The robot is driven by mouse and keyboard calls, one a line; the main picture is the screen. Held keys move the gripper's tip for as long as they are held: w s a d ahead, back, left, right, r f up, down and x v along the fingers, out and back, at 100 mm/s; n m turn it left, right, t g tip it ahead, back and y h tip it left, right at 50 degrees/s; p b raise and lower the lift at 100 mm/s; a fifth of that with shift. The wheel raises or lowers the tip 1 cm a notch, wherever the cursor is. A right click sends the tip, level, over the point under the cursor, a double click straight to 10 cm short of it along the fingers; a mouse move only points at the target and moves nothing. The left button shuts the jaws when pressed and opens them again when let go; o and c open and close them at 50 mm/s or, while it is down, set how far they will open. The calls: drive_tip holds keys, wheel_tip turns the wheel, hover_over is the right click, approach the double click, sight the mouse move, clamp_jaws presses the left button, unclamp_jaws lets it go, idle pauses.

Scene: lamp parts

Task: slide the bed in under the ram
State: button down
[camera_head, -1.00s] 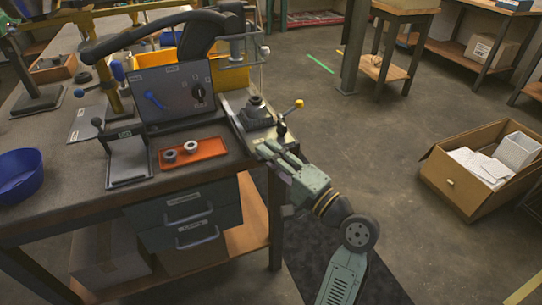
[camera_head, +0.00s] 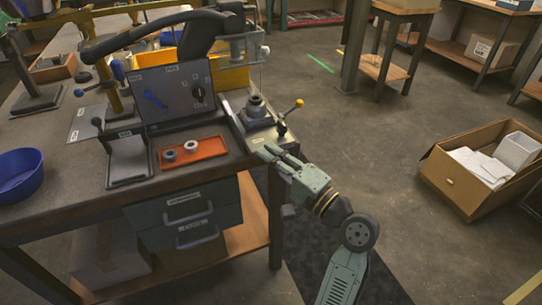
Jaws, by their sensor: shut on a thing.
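The bed (camera_head: 259,130) is a grey plate at the right end of the bench, with a round dark socket piece on top. It sits in front of the ram (camera_head: 238,46), a grey upright part behind a clear guard under the thick black arm of the press. A gap shows between the socket piece and the ram. My gripper (camera_head: 268,152) reaches in from the lower right. Its fingers are shut at the front end of the bed, and the exact contact is too small to see.
An orange tray (camera_head: 208,152) with two small rings lies to the left, below an upright grey panel (camera_head: 170,88). A blue bowl (camera_head: 20,178) stands far left. Open floor lies right of the bench.

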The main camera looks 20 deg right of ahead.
drive_tip(key=shift+w+a+p, duration=0.1)
drive_tip(key=shift+w+p, duration=0.3)
drive_tip(key=shift+w, duration=1.65)
drive_tip(key=c, duration=1.7)
unclamp_jaws()
drive_tip(key=shift+o, duration=0.2)
drive_tip(key=v, duration=1.2)
drive_tip(key=shift+c, duration=0.5)
